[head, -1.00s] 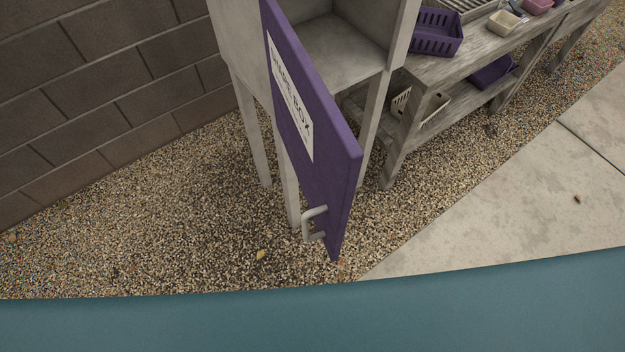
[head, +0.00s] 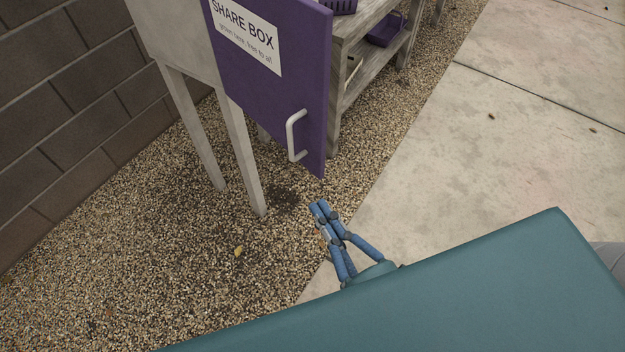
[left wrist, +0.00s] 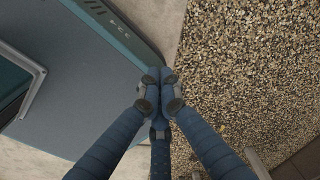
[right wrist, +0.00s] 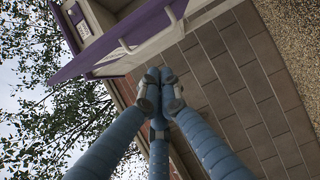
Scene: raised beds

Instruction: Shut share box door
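The purple share box door (head: 270,95), with a white "SHARE BOX" sign and a pale bar handle (head: 292,135), fills the top middle of the head view. It hangs on the pale share box (head: 180,40); the opening behind it is hidden there. In the right wrist view the door (right wrist: 120,40) seems swung out from the box. My right gripper (head: 320,208) is just below the door's lower right corner in the picture, apart from the handle, shut and empty. My left gripper (left wrist: 160,85) shows only in its wrist view, shut and empty above the ground beside my base.
A weathered wooden bench (head: 360,60) with purple bins stands behind the door. A block wall (head: 75,100) is on the left. Gravel (head: 140,250) lies under the box; the concrete path (head: 500,130) to the right is clear.

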